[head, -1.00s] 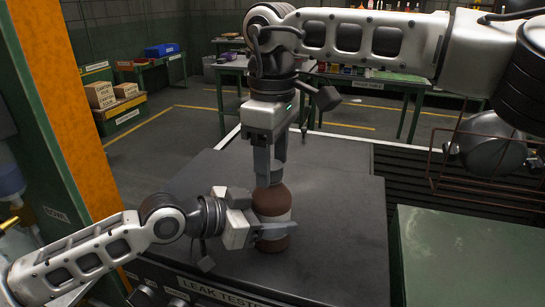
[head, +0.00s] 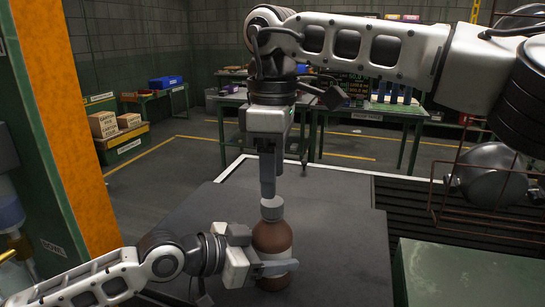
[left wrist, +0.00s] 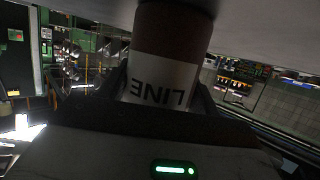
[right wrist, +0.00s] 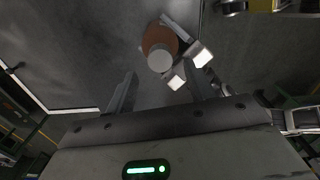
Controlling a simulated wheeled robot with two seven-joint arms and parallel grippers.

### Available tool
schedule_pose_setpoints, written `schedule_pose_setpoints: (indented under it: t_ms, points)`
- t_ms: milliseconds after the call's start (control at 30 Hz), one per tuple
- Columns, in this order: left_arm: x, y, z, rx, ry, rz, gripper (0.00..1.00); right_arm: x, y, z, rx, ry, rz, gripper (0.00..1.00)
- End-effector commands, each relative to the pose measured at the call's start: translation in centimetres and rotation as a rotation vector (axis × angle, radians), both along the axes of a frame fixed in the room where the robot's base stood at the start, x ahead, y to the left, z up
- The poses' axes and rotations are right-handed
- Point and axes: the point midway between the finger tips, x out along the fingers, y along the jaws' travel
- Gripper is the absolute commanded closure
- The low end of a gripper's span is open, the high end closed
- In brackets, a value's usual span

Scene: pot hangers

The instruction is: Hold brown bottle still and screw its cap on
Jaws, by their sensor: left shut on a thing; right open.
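The brown bottle (head: 272,238) stands upright on the dark table, with a pale label band around it. The light grey cap (head: 271,208) sits on its top; I cannot tell how tightly. My left gripper (head: 275,267) is shut on the bottle's labelled lower body from the left side. The label (left wrist: 158,85) fills the space between its fingers in the left wrist view. My right gripper (head: 268,176) points down just above the cap. It is open and empty in the right wrist view (right wrist: 160,92), with the cap (right wrist: 160,61) ahead, outside its fingers.
The dark tabletop (head: 345,235) is clear around the bottle. A wire rack with a round metal pot (head: 490,172) stands at the right, above a green panel (head: 460,275). An orange post (head: 60,130) rises at the left.

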Motion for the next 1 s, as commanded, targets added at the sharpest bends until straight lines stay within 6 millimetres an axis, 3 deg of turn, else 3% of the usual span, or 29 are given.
schedule_pose_setpoints:
  t_ms: [1000]
  points:
    - [0.0,0.0,0.0,0.001,0.000,0.000,1.00,0.0,0.2,2.0,-0.005,-0.004,2.635,0.46]
